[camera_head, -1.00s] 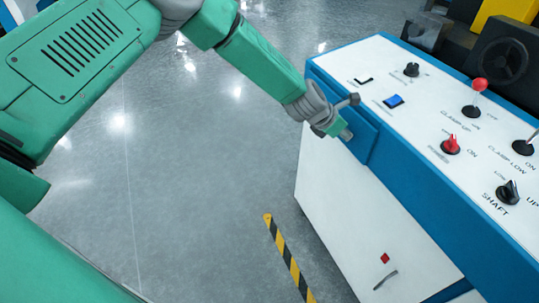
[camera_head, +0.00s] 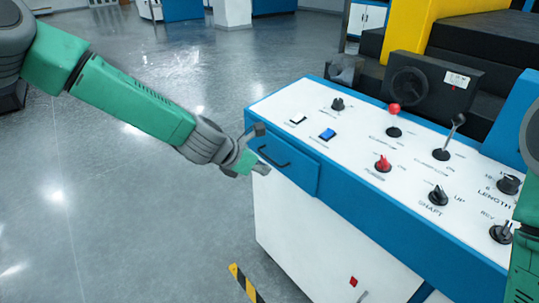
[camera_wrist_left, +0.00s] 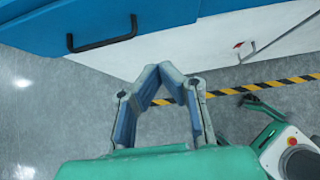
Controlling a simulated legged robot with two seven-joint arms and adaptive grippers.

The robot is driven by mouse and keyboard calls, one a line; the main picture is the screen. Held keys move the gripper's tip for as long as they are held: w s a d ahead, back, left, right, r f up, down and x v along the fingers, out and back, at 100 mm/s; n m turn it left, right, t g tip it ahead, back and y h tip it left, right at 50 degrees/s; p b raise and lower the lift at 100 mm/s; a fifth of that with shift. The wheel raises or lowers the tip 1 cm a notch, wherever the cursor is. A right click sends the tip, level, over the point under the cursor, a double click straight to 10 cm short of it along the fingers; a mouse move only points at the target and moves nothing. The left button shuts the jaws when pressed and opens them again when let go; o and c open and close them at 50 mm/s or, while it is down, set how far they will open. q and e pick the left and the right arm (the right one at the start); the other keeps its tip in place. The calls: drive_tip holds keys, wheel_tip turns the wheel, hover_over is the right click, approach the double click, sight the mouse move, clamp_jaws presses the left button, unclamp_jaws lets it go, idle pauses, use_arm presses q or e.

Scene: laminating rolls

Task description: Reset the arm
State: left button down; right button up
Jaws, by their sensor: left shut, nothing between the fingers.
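My left gripper (camera_head: 250,160) hangs over the floor just left of the control console (camera_head: 350,170), near its blue drawer front with a black handle (camera_head: 272,158). I cannot tell the exact gap. In the left wrist view the two fingers (camera_wrist_left: 152,72) bend inward and meet at their tips, with nothing between them. The console handle (camera_wrist_left: 102,38) shows beyond them at the upper left. Part of my right arm (camera_head: 524,265) shows at the right edge of the head view. My right gripper is not in view.
A black-and-yellow floor stripe (camera_head: 246,284) lies below. A yellow-and-black machine (camera_head: 407,40) stands behind. The floor at left is clear.

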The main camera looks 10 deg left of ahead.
use_arm(q)
drive_tip(key=s+a+f+m+g+y, duration=0.2)
drive_tip(key=s+a+f+m, duration=0.1)
drive_tip(key=s+f+m, duration=0.55)
drive_tip(key=s+a+f+m+g+y, duration=0.1)
drive_tip(key=s+a+f+m+g, duration=0.15)
drive_tip(key=s+f+m, duration=0.65)
drive_tip(key=s+a+f+m+g+y, duration=0.1)
drive_tip(key=s+a+m, duration=0.3)
drive_tip(key=s, duration=0.7)
drive_tip(key=s+a+f+m+g+y, duration=0.1)
drive_tip(key=s+a+m, duration=0.4)
drive_tip(key=s, duration=0.6)
drive_tip(key=shift+f+m+y+b, duration=0.3)
drive_tip(key=shift+m+b, duration=0.05)
drive_tip(key=shift+m, duration=0.8)
drive_tip(key=shift+w+d, duration=0.1)
drive_tip(key=shift+d, duration=0.1)
